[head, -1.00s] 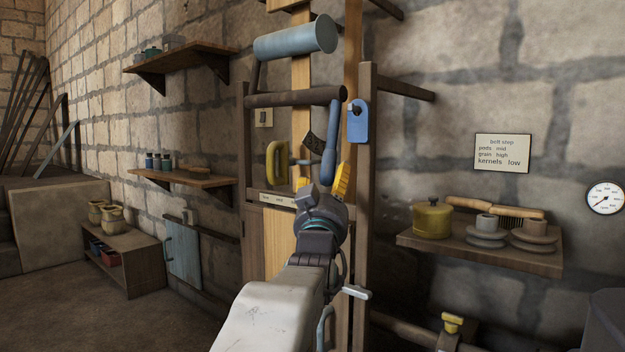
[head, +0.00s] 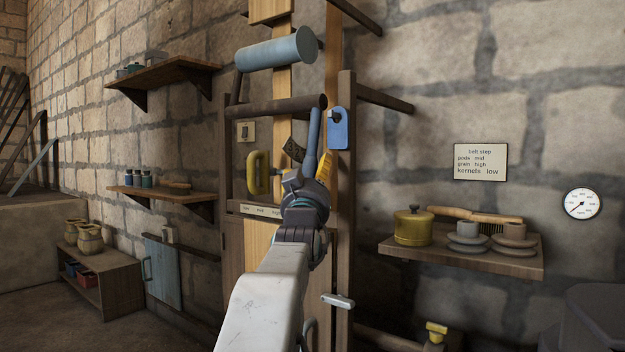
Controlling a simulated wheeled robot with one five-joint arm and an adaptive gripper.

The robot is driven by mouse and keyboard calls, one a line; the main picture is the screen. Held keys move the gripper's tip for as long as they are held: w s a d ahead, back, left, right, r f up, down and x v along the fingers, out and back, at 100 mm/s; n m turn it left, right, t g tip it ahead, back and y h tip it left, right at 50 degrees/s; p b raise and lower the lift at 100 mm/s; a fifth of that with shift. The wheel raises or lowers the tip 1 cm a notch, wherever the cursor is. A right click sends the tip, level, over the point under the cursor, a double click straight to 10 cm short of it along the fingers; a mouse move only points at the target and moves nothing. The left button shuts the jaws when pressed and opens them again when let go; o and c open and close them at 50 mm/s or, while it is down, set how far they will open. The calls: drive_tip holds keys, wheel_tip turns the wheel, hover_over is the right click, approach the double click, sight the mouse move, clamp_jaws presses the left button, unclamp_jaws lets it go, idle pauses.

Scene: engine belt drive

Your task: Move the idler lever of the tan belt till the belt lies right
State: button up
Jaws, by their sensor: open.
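The tan belt (head: 282,112) runs as a pale vertical band in a dark wooden frame; a second strand (head: 332,60) shows to its right. A pale blue roller (head: 275,50) sits across it at the top. A blue lever (head: 313,138) hangs from the dark crossbar, and its lower end is hidden behind my gripper. My gripper (head: 308,178) is open at the lever's lower end, one yellow finger pad showing right of the lever. I cannot tell whether it touches the lever. A marked scale plate (head: 262,210) lies below left, partly hidden by my gripper.
A yellow handle (head: 258,172) stands left of the lever, and a blue tag (head: 338,130) hangs on the right post. A wall sign (head: 480,162) reads belt step: pods mid, grain high, kernels low. A shelf (head: 462,257) with a yellow pot juts out at right.

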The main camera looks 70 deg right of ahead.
drive_tip(key=shift+d+r, duration=0.1)
drive_tip(key=shift+d, duration=0.2)
